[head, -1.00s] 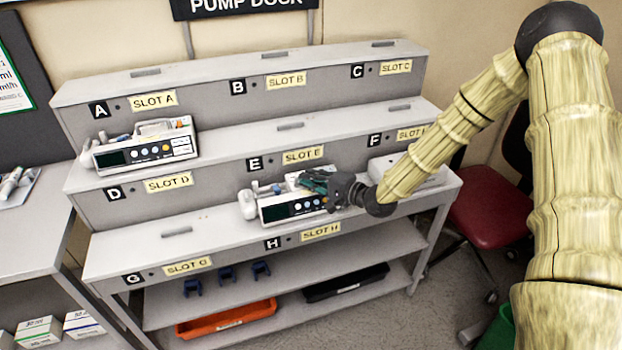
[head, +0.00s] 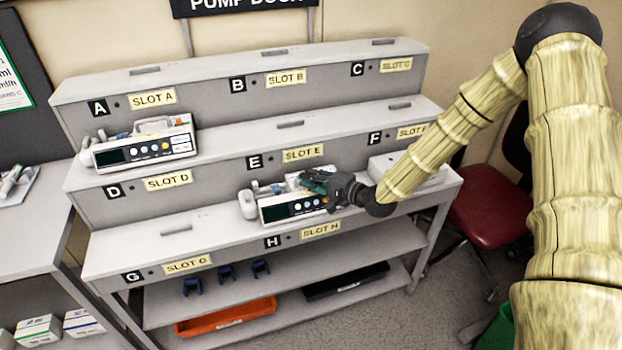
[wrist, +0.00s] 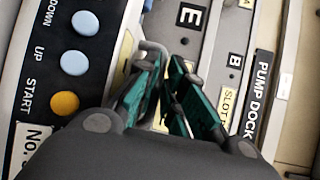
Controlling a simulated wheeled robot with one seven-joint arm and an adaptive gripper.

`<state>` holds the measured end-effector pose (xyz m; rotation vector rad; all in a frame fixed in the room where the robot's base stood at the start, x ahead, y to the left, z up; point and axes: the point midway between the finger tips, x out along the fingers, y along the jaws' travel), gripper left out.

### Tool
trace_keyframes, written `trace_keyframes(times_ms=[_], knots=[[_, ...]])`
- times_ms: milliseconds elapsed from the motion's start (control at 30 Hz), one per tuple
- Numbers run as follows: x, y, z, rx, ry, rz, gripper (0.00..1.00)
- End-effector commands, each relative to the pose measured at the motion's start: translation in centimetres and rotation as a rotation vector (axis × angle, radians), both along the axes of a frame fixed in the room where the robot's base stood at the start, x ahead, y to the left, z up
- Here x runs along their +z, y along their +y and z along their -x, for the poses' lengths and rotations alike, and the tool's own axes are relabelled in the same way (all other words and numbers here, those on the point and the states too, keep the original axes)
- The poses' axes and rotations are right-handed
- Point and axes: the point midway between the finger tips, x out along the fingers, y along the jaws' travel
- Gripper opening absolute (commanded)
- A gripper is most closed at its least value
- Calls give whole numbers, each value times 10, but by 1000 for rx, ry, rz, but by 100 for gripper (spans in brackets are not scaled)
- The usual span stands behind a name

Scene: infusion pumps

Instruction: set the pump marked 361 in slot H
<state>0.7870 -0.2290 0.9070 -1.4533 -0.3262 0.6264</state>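A white pump (head: 268,215) with a dark screen and a row of buttons stands on the lowest tier, behind the slot H label (head: 320,230). It looks level on the tier top. The wrist view shows its front panel (wrist: 72,85) up close, with a "No" label cut off, so its number cannot be read. My gripper (head: 312,181) is at the top right of this pump. Its green-padded fingers (wrist: 164,80) are close together around the grey carry handle (wrist: 152,47), which they partly hide.
Another pump (head: 145,147) stands on the middle tier by slot D. A pale box-like object (head: 410,172) lies right of my gripper, partly behind my arm. The lowest tier is clear at slot G (head: 187,264). Orange (head: 226,318) and black bins sit on the shelf below.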

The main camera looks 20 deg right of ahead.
Motion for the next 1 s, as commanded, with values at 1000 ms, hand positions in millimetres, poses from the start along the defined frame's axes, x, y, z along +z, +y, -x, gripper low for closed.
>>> trace_keyframes(times_ms=[1000], knots=[[11, -36, 50, -2, 0, -3, 35]])
